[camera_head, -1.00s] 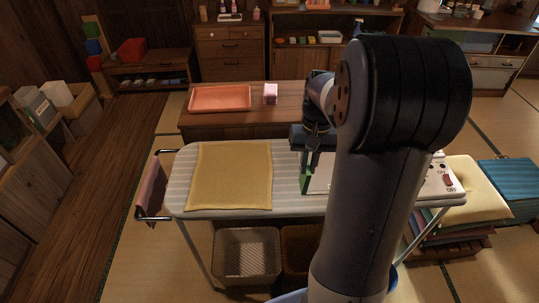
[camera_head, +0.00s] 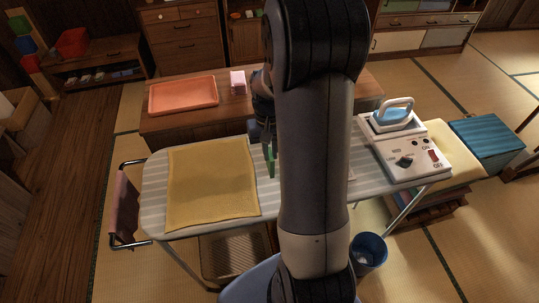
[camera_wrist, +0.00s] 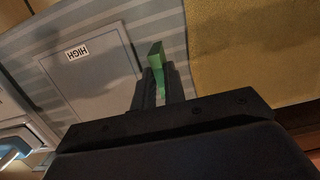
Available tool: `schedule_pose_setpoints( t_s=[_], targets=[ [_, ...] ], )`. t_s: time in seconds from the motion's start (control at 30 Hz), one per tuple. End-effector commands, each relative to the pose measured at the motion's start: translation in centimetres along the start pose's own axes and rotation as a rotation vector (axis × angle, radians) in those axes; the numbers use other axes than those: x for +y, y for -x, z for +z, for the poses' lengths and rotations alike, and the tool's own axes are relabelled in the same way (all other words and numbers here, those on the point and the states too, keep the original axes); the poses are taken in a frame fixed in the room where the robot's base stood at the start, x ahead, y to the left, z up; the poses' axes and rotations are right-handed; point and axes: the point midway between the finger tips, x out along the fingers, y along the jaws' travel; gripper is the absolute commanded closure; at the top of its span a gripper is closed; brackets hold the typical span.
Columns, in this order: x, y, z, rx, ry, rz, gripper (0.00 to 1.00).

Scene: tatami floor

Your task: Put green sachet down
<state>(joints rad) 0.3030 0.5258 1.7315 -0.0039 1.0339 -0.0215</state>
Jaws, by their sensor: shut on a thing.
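My gripper (camera_head: 268,146) is shut on the green sachet (camera_head: 271,164), which hangs from the fingertips on edge, over the middle of the striped ironing board (camera_head: 156,184). In the wrist view my gripper (camera_wrist: 160,88) holds the sachet (camera_wrist: 156,58) between its two dark fingers, and its end sticks out past them. The sachet is just right of the yellow cloth (camera_head: 212,180) in the head view. I cannot tell whether it touches the board. My arm hides the board's middle right part.
A white control box (camera_head: 407,157) with a blue iron (camera_head: 393,113) stands at the board's right end. A grey panel marked HIGH (camera_wrist: 88,70) lies beside the gripper. Behind, a low wooden table (camera_head: 160,128) bears an orange tray (camera_head: 183,95) and a pink box (camera_head: 238,82).

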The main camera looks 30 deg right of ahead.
Motion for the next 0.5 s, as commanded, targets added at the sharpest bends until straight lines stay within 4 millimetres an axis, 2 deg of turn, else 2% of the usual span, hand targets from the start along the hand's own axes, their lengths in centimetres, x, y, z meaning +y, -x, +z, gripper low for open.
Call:
schedule_pose_setpoints(
  t_s=[0.03, 0.17, 0.5],
  targets=[
    [0.0, -0.9, -0.1, -0.006, 0.000, 0.000, 1.00],
    [0.0, -2.1, -0.3, -0.003, 0.000, 0.000, 1.00],
    [0.0, -2.5, -0.4, 0.000, 0.000, 0.000, 1.00]
  ],
)
